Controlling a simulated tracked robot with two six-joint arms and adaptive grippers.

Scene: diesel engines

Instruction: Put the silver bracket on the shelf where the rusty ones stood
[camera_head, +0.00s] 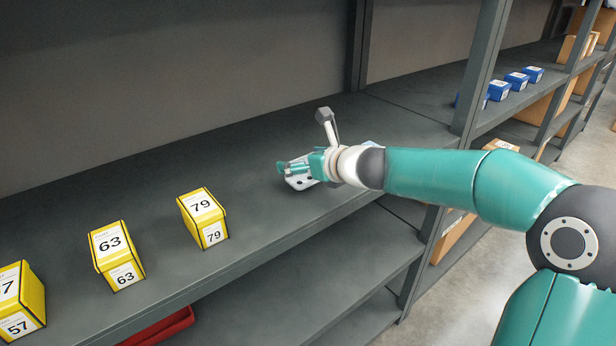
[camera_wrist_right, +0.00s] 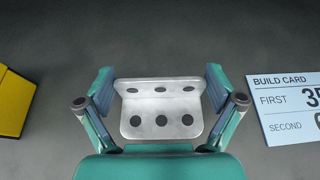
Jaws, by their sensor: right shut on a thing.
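The silver bracket (camera_wrist_right: 160,108) is a pale metal angle with two rows of dark holes. It sits between the two fingers of my right gripper (camera_wrist_right: 162,92), which is shut on its ends. In the head view my right gripper (camera_head: 296,169) is low over the grey shelf (camera_head: 250,142), and part of the bracket (camera_head: 301,184) shows below the fingers. Whether the bracket touches the shelf is hard to tell. No rusty brackets are in view. My left gripper is out of view.
Yellow boxes numbered 79 (camera_head: 203,217), 63 (camera_head: 116,255) and 57 (camera_head: 22,300) stand left on the shelf. A build card (camera_wrist_right: 290,107) lies right of the bracket, partly cut off. Blue boxes (camera_head: 516,81) stand on the farther shelf. A post (camera_head: 480,70) rises behind my arm.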

